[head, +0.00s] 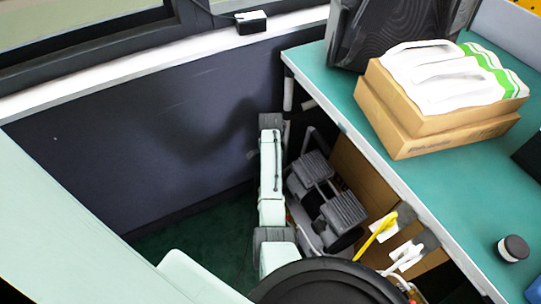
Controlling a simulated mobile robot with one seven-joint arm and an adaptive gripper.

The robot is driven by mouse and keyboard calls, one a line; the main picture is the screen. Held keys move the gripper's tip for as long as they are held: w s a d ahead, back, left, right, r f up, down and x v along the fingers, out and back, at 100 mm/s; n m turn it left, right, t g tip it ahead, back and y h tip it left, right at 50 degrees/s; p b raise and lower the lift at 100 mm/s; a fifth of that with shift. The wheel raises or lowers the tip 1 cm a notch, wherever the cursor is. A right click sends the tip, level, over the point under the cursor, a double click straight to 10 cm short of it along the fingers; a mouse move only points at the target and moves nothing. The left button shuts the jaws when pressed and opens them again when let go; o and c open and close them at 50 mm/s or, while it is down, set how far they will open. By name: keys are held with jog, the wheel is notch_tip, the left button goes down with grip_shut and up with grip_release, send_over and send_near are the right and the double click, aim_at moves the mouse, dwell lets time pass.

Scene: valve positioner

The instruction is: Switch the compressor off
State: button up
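A grey machine with two ribbed blocks, which looks like the compressor (341,211), stands on the floor beneath the right-hand bench in the head view. A dark handle-like bar rises behind it. I cannot make out its switch or whether it is on or off. A pale green and dark grey arm, which looks like mine, reaches up the picture just left of the machine and covers part of its left side. I cannot make out my gripper's fingers anywhere in the view.
The teal bench (440,190) overhangs the machine on the right. It carries a cardboard box (400,125) with white bags (440,75) and a small dark jar (513,248). A yellow item (376,236) is right of the machine. A dark wall (120,150) stands left; green floor shows below it.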

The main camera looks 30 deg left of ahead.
grip_shut()
jog(key=shift+n+p, duration=0.3)
jog(key=shift+n, duration=0.1)
jog(key=shift+r+n+p, duration=0.15)
jog(key=shift+n+p, duration=0.55)
jog(key=shift+n, duration=0.3)
jog(key=n+p, duration=0.2)
jog(key=n, duration=0.2)
jog(key=shift+n, duration=0.3)
jog(key=n+p, duration=0.1)
jog(key=n, duration=0.4)
jog(key=shift+p, duration=0.3)
jog(key=n, duration=0.5)
jog(key=shift+p, duration=0.35)
jog(key=shift+n, duration=0.4)
